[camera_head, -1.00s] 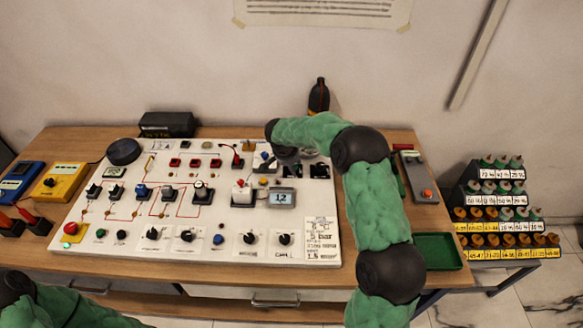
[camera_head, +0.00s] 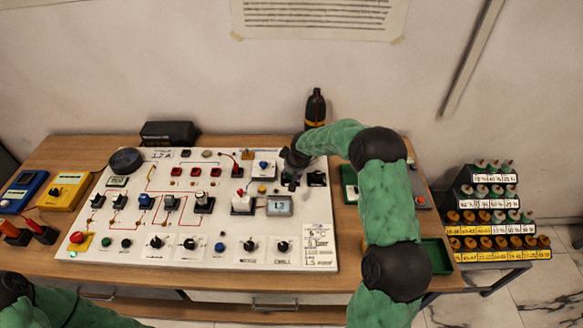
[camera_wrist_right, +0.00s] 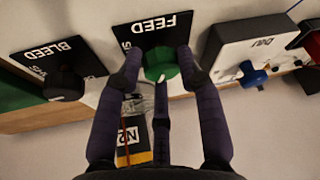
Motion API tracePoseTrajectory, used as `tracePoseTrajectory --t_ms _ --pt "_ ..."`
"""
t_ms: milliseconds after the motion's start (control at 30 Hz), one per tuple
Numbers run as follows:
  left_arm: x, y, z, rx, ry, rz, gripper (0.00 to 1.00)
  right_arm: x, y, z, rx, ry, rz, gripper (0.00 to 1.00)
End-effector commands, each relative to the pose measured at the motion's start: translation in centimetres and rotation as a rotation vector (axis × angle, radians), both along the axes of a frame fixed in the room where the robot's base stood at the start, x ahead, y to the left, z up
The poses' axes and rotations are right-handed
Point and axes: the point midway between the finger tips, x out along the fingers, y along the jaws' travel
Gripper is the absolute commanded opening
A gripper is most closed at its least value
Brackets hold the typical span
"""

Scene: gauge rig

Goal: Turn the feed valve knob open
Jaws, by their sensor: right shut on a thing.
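The feed valve knob (camera_wrist_right: 162,72) is green with a white mark, on a black plate labelled FEED (camera_wrist_right: 150,33) in the right wrist view. My right gripper (camera_wrist_right: 159,80) has a finger on either side of the knob and is shut on it. In the head view my right gripper (camera_head: 291,180) is at the right part of the white panel (camera_head: 200,255) and hides most of the feed valve. My left arm shows at the lower left of the head view, but its gripper is out of the picture.
The BLEED plate (camera_wrist_right: 33,57) with a black knob (camera_wrist_right: 63,86) lies beside the feed valve. A white box with a blue knob (camera_wrist_right: 252,77) is on the other side. A dark bottle (camera_head: 315,108) stands behind. A green tray (camera_head: 437,254) lies to the right.

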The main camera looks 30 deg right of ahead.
Motion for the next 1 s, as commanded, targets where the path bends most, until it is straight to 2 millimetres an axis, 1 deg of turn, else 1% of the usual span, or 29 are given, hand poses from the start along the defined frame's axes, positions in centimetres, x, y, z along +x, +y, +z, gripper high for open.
tracePoseTrajectory --t_ms 33,300,600,1000 --pt "0.0 0.0 1.0 0.0 0.0 0.0 0.4 0.7 -0.4 1.3 -0.005 -0.025 0.027 0.05" --pt "0.0 0.0 2.5 0.0 0.0 0.0 0.4 0.8 -0.4 1.1 -0.005 -0.026 0.195 0.05" --pt "0.0 0.0 3.2 0.0 0.0 0.0 0.4 0.9 -0.4 1.0 -0.009 -0.027 0.31 0.05" --pt "0.0 0.0 3.3 0.0 0.0 0.0 0.4 1.0 -0.3 1.0 -0.008 -0.027 0.345 0.05"
